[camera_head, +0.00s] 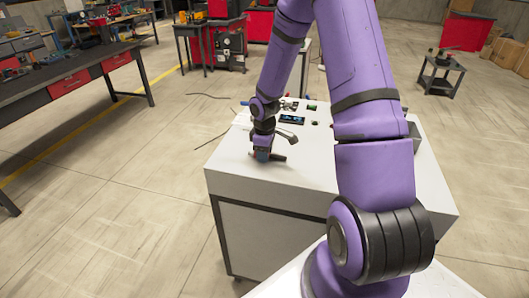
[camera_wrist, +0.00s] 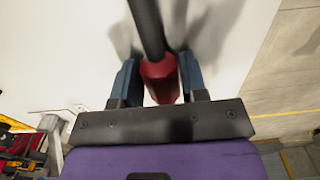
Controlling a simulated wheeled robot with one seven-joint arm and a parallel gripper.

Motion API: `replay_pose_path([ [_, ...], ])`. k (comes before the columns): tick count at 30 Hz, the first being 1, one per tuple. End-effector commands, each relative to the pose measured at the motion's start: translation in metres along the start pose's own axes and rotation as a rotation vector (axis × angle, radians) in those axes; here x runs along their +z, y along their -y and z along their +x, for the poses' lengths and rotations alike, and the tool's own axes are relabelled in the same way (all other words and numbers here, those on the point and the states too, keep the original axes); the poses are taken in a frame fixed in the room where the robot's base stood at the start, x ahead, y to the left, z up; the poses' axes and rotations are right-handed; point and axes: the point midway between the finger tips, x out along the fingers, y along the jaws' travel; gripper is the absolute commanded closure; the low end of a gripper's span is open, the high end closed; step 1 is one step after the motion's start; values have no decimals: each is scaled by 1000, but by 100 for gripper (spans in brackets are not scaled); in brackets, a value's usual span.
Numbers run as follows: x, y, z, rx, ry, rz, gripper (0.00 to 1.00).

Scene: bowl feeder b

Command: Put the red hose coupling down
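The red hose coupling (camera_wrist: 161,82) is between the two blue fingers of my gripper (camera_wrist: 160,78) in the wrist view. Its black rod-like part (camera_wrist: 148,28) extends to the top edge. The fingers appear to touch its sides, so my gripper looks shut on it. In the head view my gripper (camera_head: 263,155) points down at the left front part of the white cabinet top (camera_head: 290,172). Dark ends of the coupling show beside the fingers there. Shadows lie close by on the white surface; whether the coupling touches it is unclear.
Small dark devices (camera_head: 292,119) and other small parts lie farther back on the cabinet top. The cabinet's left edge is close to my gripper. The top's front middle is bare. A workbench with red drawers (camera_head: 68,83) stands apart at the left.

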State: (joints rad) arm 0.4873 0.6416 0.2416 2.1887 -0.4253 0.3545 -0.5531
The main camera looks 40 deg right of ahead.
Motion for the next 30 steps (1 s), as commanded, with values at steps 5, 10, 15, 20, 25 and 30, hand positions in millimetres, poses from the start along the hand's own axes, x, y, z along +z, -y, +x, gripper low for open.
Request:
replay_pose_path([
  [5, 0, 0, 0, 0, 0, 0, 40],
  [10, 0, 0, -1, 1, 0, 0, 40],
  [15, 0, -1, -12, 3, -2, 2, 40],
  [20, 0, -1, -40, 5, -2, 2, 40],
  [25, 0, -1, -75, 5, -3, 2, 40],
  [30, 0, -1, -103, 4, -3, 1, 40],
])
